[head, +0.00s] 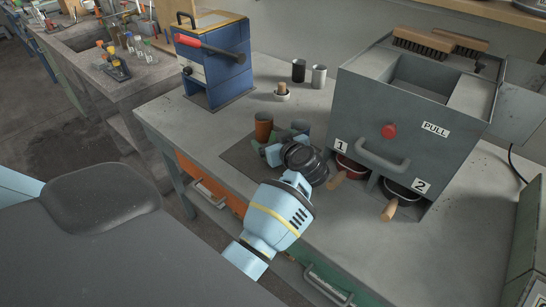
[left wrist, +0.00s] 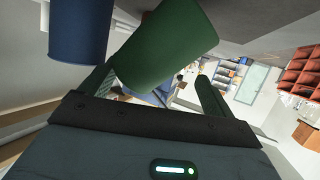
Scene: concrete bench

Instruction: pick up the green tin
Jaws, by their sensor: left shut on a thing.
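The green tin (left wrist: 165,45) fills the upper middle of the left wrist view, between the two fingers of my left gripper (left wrist: 155,80). It looks tilted in that view. In the head view my left gripper (head: 284,143) reaches over the bench from the front, shut on the green tin, which is mostly hidden behind the gripper. Whether the tin touches the bench is hard to tell. My right gripper is in neither view.
A blue tin (left wrist: 80,28) is close beside the green one. An orange-brown tin (head: 263,126) stands on the dark mat (head: 237,154). The grey cabinet (head: 400,126) stands close to the right; a blue box (head: 214,62) is behind left. Two cups (head: 318,77) stand at the back.

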